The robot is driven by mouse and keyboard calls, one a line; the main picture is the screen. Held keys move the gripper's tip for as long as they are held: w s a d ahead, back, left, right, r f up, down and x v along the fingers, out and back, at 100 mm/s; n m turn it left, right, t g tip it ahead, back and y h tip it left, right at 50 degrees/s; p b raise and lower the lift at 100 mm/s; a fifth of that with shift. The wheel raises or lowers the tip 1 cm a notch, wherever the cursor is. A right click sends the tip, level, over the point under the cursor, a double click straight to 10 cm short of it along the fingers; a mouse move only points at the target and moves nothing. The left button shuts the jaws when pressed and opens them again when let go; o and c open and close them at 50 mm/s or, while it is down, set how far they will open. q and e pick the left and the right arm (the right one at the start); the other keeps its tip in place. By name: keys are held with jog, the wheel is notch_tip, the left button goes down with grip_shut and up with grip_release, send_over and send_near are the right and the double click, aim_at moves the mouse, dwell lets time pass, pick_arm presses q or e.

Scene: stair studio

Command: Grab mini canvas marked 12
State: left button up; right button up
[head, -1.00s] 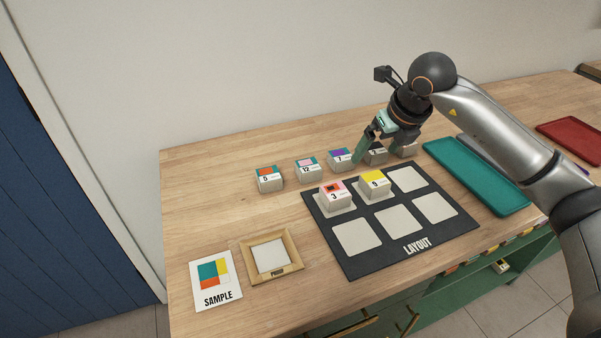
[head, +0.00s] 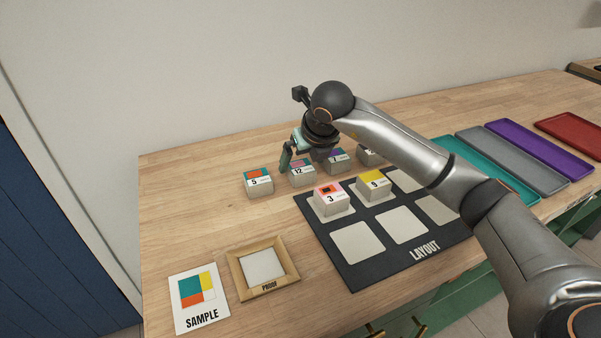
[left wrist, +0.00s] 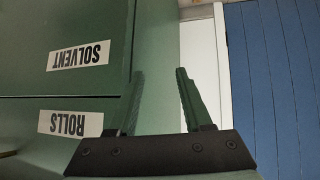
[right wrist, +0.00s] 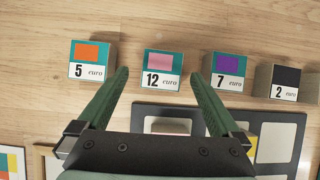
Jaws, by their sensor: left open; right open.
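The mini canvas marked 12 (head: 302,174) stands in the back row on the table, between the canvases marked 5 (head: 259,182) and 7 (head: 336,160). In the right wrist view, canvas 12 (right wrist: 162,70) has a pink patch on teal and lies ahead of the fingertips, between their lines. My right gripper (right wrist: 158,75) is open and empty. In the head view it hangs over the row at canvas 12, partly hidden by its own wrist. My left gripper (left wrist: 160,75) is open and empty, in front of a green cabinet.
A black LAYOUT board (head: 350,276) holds canvases 3 (head: 331,199) and 9 (head: 374,186). Canvas 2 (right wrist: 285,82) stands right of 7. A PROOF frame (head: 240,276) and SAMPLE card (head: 200,318) lie at front left. Teal (head: 511,184), grey, purple and red trays lie right.

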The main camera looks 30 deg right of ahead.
aim_at(301, 166)
jog(key=x, duration=0.4)
jog(key=shift+d, duration=0.15)
jog(key=c, duration=1.3)
jog(key=shift+c, duration=0.2)
jog(key=shift+r, duration=0.15)
